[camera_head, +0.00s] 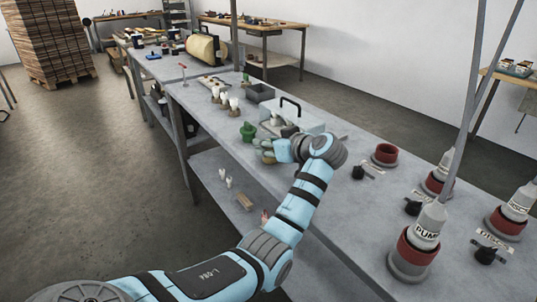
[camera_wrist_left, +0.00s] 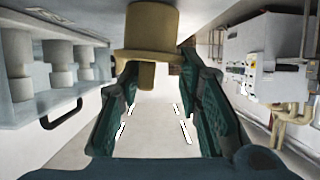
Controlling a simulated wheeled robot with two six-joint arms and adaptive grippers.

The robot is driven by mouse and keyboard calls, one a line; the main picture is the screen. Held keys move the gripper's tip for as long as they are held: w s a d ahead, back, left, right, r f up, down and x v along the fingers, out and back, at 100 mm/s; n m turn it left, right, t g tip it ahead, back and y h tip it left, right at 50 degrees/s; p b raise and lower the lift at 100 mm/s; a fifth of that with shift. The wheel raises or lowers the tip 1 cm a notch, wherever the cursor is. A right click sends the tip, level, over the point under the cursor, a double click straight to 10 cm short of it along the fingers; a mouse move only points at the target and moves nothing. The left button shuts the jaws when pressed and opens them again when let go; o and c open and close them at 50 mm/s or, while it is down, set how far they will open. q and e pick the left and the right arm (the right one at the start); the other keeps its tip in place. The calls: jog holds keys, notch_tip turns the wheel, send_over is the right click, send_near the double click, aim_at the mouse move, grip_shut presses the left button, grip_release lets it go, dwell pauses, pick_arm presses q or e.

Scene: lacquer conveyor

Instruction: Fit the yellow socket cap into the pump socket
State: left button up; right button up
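The yellow socket cap (camera_wrist_left: 152,30) is tan-yellow, with a wide body, a flange and a narrower stem, at the top middle of the left wrist view. My left gripper (camera_wrist_left: 158,60) has its two dark green fingers on either side of it, closed to about the cap's width. In the head view my left gripper (camera_head: 268,150) is over the bench, beside a green cup (camera_head: 248,131); the cap is hard to make out there. A grey base with a red ring (camera_head: 416,250) at front right carries a white piece marked PUMP (camera_head: 429,222). My right gripper is not in view.
An open red-ringed socket (camera_head: 384,155) and other red-ringed stations (camera_head: 506,222) stand on the right of the bench. Black knobs (camera_head: 413,207) sit beside them. A light case with a black handle (camera_head: 305,119) is behind my gripper. A grey post (camera_head: 470,110) rises at the right.

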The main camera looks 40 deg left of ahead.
pick_arm(q)
jog(key=c, duration=0.6)
jog(key=shift+o, duration=0.2)
